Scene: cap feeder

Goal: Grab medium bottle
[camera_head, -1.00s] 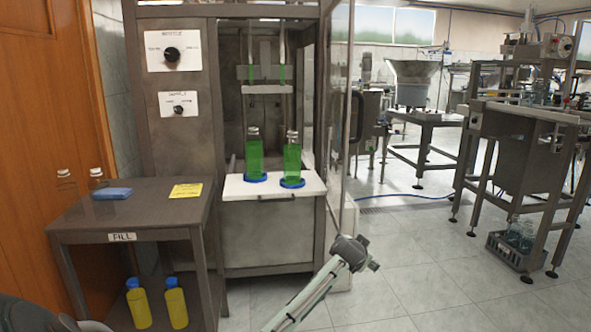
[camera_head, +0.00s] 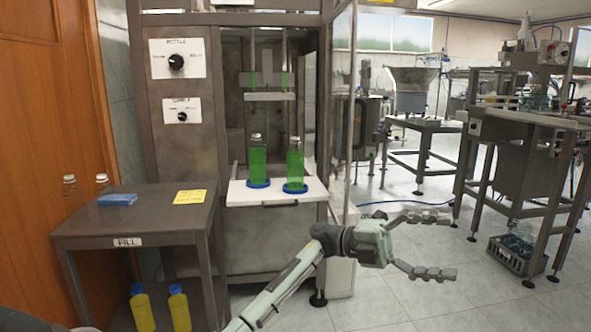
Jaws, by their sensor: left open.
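Two green bottles with pale caps stand upright side by side on blue discs on the filling machine's white shelf (camera_head: 240,193). They are the left green bottle (camera_head: 257,165) and the right green bottle (camera_head: 295,168). Two clear, hard-to-see bottles with pale tops, a left one (camera_head: 69,183) and a right one (camera_head: 102,182), stand at the back left of the dark side table. I cannot tell which bottle is the medium one. My left gripper (camera_head: 449,247) is open and empty, fingers pointing right, in front of and right of the shelf, away from all bottles.
The dark side table (camera_head: 150,217) holds a blue cloth (camera_head: 117,199) and a yellow note (camera_head: 189,196). Two yellow bottles with blue caps stand below it. A clear door panel (camera_head: 342,120) stands open right of the shelf.

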